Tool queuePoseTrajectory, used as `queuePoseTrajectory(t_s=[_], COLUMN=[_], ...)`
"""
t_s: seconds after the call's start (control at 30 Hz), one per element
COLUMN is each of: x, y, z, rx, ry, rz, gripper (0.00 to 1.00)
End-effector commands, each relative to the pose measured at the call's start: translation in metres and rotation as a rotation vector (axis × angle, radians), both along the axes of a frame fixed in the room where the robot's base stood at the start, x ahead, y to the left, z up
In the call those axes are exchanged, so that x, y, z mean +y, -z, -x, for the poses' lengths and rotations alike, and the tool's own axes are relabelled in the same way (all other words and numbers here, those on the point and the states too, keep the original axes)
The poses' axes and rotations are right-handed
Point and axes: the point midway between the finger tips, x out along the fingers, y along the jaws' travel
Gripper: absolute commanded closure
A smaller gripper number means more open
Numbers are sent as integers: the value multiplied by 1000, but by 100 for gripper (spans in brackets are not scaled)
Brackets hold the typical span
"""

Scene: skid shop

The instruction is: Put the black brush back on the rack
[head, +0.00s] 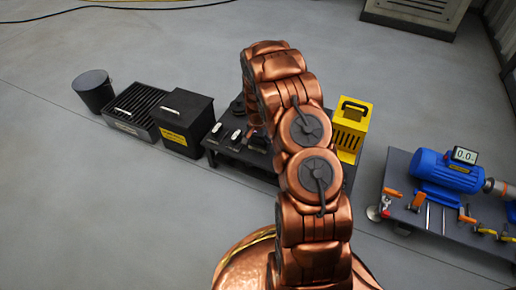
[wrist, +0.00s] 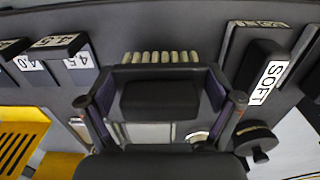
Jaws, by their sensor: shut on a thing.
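In the wrist view the black brush (wrist: 160,97) sits between the two fingers of my gripper (wrist: 161,101), with a row of pale bristles (wrist: 160,57) at its far edge. The fingers are shut on it from both sides. In the head view my arm hides the gripper and the brush. A low dark bench (head: 236,157) with small labelled items lies beneath my arm's end. I cannot tell which part is the rack, or whether the brush touches the surface below.
In the wrist view a black block labelled SOFT (wrist: 262,70) stands right and numbered blocks (wrist: 62,45) stand left. A yellow vented box (head: 350,125) stands right of my arm. A black lidded box (head: 185,122) stands left. A blue motor (head: 447,172) sits on the right-hand table.

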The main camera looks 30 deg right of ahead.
Motion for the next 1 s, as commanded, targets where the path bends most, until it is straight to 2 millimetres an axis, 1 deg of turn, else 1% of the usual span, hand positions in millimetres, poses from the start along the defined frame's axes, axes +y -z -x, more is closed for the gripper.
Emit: queuePoseTrajectory(t_s=[0.03,0.1,0.37,0.53,0.57,0.6,0.63,1.0], x=[0,0,0,0,0,0,0,0], y=[10,17,17,21,21,21,20,20], z=[0,0,0,0,0,0,0,1], rx=[1,0,0,1,1,1,1,1], ry=[0,0,0,0,0,0,0,0], rz=[0,0,0,-1,-1,0,-1,0], gripper=[60,60,60,60,6,2,0,0])
